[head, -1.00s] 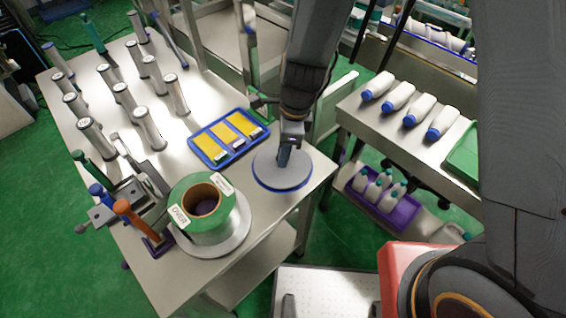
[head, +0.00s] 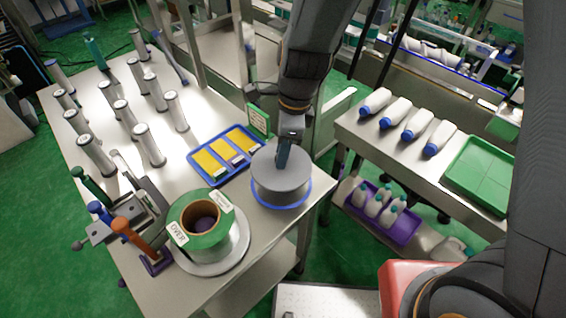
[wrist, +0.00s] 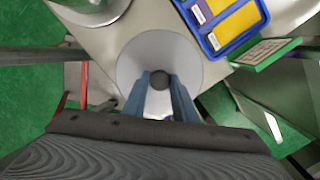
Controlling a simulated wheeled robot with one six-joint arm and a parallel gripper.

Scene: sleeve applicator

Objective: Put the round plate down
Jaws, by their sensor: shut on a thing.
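The round plate (head: 272,172) is a grey disc above a blue-rimmed round base (head: 292,204) at the table's right corner. A grey band shows between disc and blue rim; I cannot tell whether they touch. My gripper (head: 283,157) comes from above and is shut at the plate's middle. In the wrist view, the fingers of my gripper (wrist: 160,82) stand either side of a dark round knob (wrist: 160,79) at the centre of the pale plate (wrist: 150,48). The fingers hide part of the plate's near side.
A green-topped spool (head: 190,240) stands close left of the plate. A blue tray (head: 205,163) with yellow pieces lies behind it, near an upright green board (head: 258,122). Several silver cylinders (head: 150,147) stand farther left. White bottles (head: 413,122) lie on the right bench.

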